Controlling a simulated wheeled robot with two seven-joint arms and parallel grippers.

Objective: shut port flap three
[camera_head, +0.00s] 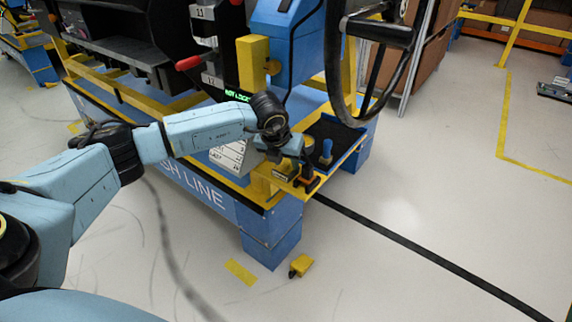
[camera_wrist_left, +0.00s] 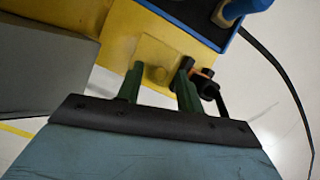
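My left arm reaches from the left to the front right corner of the blue and yellow dashboard stand. My left gripper (camera_wrist_left: 158,78) shows two green fingers, spread apart, pointing at a yellow plate (camera_wrist_left: 152,50) with a round yellow knob. The knob lies between the fingertips in the picture; I cannot tell whether they touch it. A black part with an orange ring (camera_wrist_left: 207,82) is just right of the right finger. In the head view, the gripper (camera_head: 300,178) is small and partly hidden by its wrist. No number marks port flap three, so I cannot identify it for sure.
A blue-edged tray (camera_head: 352,140) with a blue knob (camera_head: 326,148) is right of the gripper, under the steering wheel (camera_head: 335,70). Red levers (camera_head: 190,62) stick out further left. A small yellow piece (camera_head: 301,265) lies on the floor. The floor at right is open.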

